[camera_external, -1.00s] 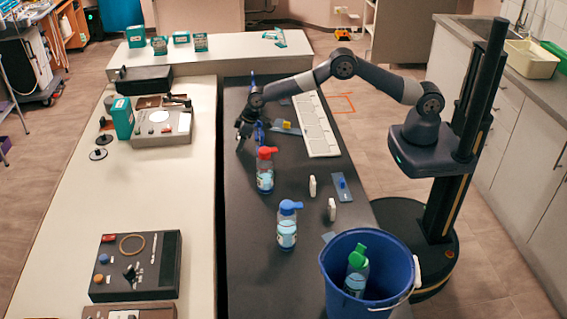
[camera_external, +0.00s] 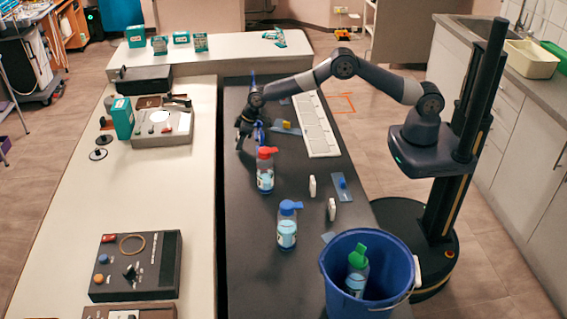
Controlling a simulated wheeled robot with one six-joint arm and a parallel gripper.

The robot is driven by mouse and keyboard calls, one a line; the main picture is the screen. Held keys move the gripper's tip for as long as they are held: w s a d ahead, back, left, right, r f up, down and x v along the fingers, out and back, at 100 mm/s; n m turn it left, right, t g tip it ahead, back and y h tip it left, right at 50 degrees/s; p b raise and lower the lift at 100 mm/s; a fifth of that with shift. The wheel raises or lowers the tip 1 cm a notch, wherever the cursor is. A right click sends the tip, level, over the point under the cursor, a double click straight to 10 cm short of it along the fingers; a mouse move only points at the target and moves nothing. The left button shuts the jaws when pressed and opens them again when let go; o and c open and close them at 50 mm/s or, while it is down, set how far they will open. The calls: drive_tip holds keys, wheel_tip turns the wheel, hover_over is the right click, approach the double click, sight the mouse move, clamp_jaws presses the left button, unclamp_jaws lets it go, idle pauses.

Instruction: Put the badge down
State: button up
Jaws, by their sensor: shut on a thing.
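My gripper (camera_external: 243,138) points down just above the dark bench top (camera_external: 250,205), on its far left part. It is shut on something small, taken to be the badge. The badge itself is too small and too hidden by the fingers to make out. Something blue stands right beside the fingers, and I cannot tell whether it touches them.
A red-capped bottle (camera_external: 265,172) stands just in front of my gripper, and a blue-capped bottle (camera_external: 287,228) nearer. A white keyboard-like strip (camera_external: 316,128) lies to the right. A blue bucket (camera_external: 335,268) holds a green-capped bottle (camera_external: 357,272).

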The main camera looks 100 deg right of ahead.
drive_tip(key=r, duration=0.3)
drive_tip(key=r+b, duration=0.1)
drive_tip(key=r, duration=0.2)
drive_tip(key=r+b, duration=0.1)
drive_tip(key=r, duration=0.2)
drive_tip(key=shift+s+a+r, duration=0.15)
drive_tip(key=shift+a+r, duration=0.1)
drive_tip(key=shift+a, duration=0.05)
drive_tip(key=s+a+r+b, duration=0.2)
drive_tip(key=s+a+b, duration=0.25)
drive_tip(key=a, duration=0.25)
drive_tip(key=b, duration=0.6)
hover_over(303, 172)
drive_tip(key=f, duration=0.3)
drive_tip(key=s+f+b, duration=0.1)
drive_tip(key=f, duration=0.2)
drive_tip(key=shift+s+d, duration=0.1)
drive_tip(key=shift+s, duration=0.1)
drive_tip(key=shift+f, duration=2.75)
drive_tip(key=shift+f+b, duration=0.15)
drive_tip(key=shift+b, duration=0.25)
drive_tip(key=o, duration=0.9)
